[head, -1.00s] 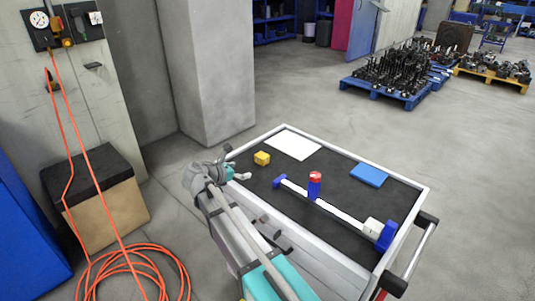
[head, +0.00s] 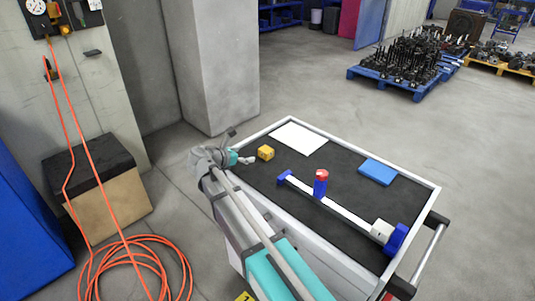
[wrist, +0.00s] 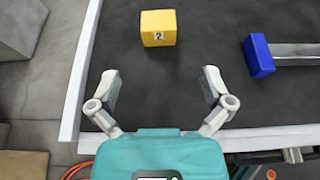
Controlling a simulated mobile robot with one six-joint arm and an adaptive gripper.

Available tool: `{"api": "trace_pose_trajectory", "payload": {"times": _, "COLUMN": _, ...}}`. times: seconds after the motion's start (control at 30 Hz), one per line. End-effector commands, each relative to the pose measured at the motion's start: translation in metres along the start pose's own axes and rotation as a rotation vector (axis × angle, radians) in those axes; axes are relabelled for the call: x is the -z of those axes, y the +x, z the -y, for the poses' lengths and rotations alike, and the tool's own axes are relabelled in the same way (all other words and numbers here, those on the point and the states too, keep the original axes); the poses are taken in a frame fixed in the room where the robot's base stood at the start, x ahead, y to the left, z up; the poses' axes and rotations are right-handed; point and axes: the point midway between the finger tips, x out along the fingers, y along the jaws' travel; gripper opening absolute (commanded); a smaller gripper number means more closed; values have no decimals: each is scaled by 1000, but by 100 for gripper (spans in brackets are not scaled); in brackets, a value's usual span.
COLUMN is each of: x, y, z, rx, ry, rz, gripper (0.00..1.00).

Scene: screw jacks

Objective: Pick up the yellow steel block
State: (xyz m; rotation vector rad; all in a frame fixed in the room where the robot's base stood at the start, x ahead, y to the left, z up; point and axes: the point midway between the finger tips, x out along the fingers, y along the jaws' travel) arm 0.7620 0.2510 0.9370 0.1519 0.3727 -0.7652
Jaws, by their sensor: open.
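The yellow steel block (head: 265,152) sits on the black top of the cart (head: 262,179), near its left edge. In the wrist view the yellow block (wrist: 158,28) shows a small label with a "2" and lies ahead of my fingertips, roughly centred between them. My gripper (wrist: 160,88) is open and empty, with its two fingers apart. In the head view my gripper (head: 246,160) is at the cart's left rim, just left of the block. The gap between the fingertips and the block is clear.
A white bar with blue ends (head: 335,206) lies across the cart, with a red-topped blue cylinder (head: 321,183) beside it. A white sheet (head: 299,138) and a blue block (head: 377,172) lie farther back. The cart has a raised pale rim.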

Motion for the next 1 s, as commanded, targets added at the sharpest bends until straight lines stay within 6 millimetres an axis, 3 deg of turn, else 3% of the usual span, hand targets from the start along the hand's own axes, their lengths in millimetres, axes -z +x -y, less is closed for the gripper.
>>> {"api": "trace_pose_trajectory", "payload": {"times": 0.5, "x": 2, "y": 71, "z": 0, "rx": 2, "ry": 1, "rz": 0, "gripper": 100}}
{"api": "trace_pose_trajectory", "payload": {"times": 1.0, "x": -1, "y": 81, "z": 1, "rx": 3, "ry": 1, "rz": 0, "gripper": 100}}
